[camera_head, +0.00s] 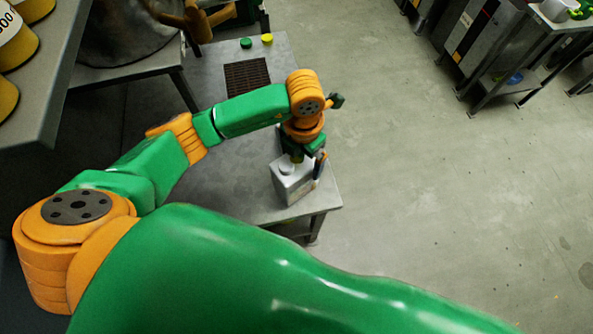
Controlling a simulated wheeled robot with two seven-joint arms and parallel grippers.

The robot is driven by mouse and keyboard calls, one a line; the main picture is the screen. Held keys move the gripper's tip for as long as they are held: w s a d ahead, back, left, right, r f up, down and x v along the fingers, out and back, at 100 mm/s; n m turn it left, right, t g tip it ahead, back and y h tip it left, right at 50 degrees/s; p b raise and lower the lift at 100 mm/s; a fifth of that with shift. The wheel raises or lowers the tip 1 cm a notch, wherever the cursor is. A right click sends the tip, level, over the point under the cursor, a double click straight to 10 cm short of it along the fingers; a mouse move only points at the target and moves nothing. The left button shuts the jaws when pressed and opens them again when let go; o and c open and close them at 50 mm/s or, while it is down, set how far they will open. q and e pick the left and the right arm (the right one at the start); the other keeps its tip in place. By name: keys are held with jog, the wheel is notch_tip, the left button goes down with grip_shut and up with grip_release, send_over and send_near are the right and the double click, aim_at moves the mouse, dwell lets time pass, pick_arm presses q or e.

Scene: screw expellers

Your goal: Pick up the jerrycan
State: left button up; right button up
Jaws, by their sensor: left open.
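The jerrycan (292,184) is a pale grey-white can with a light cap on top. It stands upright near the front right corner of the grey metal table (235,205). My left arm comes in from the left and bends down over the can. My left gripper (307,170) is open at the can's upper right side, with a dark finger beside the can. The other finger is largely hidden by the wrist, and I cannot tell whether the gripper touches the can. My right gripper is not in view.
A dark grate (247,75) lies on the table behind the can, with a green cap (246,43) and a yellow cap (267,39) beyond it. A large metal vessel (125,35) stands at the upper left. The floor (450,190) to the right is clear.

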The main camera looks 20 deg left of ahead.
pick_arm(q)
jog(key=shift+s+r, duration=0.1)
jog(key=shift+s, duration=0.05)
jog(key=c, duration=1)
grip_shut()
